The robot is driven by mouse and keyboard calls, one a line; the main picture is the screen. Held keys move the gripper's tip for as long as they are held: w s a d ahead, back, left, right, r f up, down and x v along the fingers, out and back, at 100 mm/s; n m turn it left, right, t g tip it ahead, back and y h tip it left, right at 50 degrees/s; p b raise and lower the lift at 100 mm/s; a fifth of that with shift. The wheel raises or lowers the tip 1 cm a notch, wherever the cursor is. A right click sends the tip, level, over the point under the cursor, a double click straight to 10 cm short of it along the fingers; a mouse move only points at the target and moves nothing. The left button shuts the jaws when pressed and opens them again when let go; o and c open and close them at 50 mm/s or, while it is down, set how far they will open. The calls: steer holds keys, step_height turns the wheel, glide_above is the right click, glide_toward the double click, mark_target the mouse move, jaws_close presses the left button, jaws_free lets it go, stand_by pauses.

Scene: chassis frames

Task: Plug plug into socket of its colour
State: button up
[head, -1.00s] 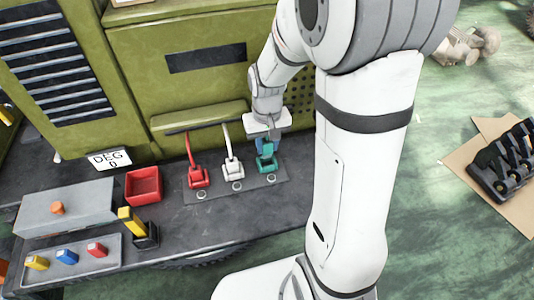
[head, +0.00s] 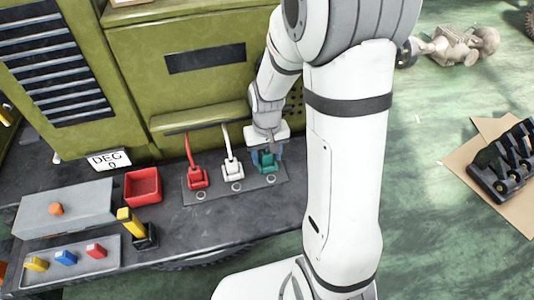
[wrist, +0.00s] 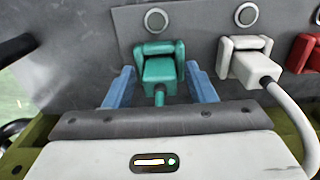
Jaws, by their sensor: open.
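My gripper (head: 265,151) points down at the right end of the dark panel, open, with its blue fingers on either side of a teal block (head: 264,163). In the wrist view, the open fingers of my gripper (wrist: 161,76) flank the teal block (wrist: 160,65), with a visible gap at each side. A short teal stem runs from the block toward my palm. A white block (wrist: 243,64) with a white cable or handle sits beside it, and a red one (wrist: 304,53) is partly cut off. The head view shows the white block (head: 233,171) and red block (head: 197,178) in the same row.
Round grey-ringed discs (wrist: 155,20) lie by the blocks. Left of the panel stand a red bin (head: 143,186), a black holder with a yellow handle (head: 130,221), and a tray (head: 110,262) with small yellow, blue and red pieces. The green cabinet (head: 215,95) rises close behind.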

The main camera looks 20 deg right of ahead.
mark_target(267, 154)
steer(key=shift+r, duration=0.15)
step_height(267, 154, up, 12)
steer(key=s+r+t, duration=0.2)
steer(key=s+r, duration=0.2)
steer(key=s, duration=1)
steer(key=shift+d+r+t+p, duration=0.15)
steer(key=shift+t+p, duration=0.15)
steer(key=shift+p, duration=0.05)
